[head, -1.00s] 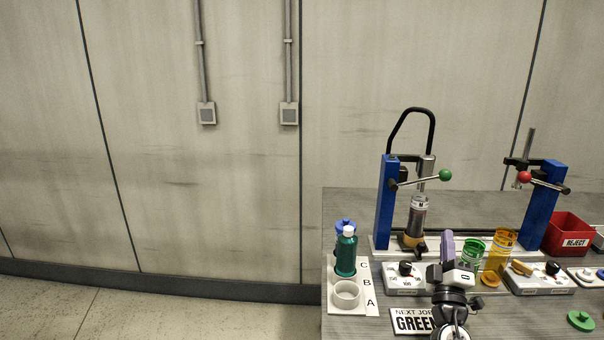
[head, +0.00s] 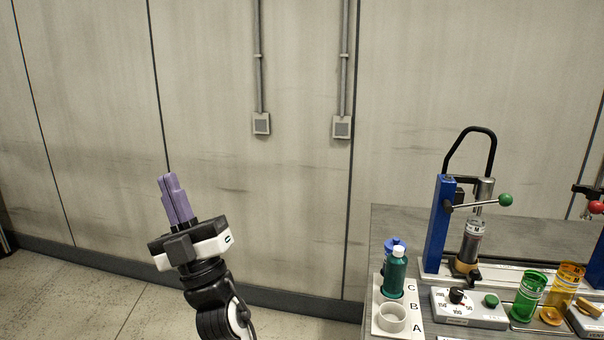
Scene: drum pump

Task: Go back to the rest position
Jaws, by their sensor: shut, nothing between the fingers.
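My gripper (head: 170,180) is in the left half of the head view, raised and pointing up, with its purple fingers together and nothing between them. It is in front of the bare wall and floor, well to the left of the workbench (head: 400,226). It touches nothing that I can see.
The bench's left part holds a white rack (head: 383,328) lettered A, B and C with a green bottle (head: 394,274) and a white ring cup (head: 392,317). A blue press (head: 437,225), a dial box (head: 470,309), a green cup (head: 529,295) and a yellow cup (head: 564,287) stand farther right. Left of the bench is free floor.

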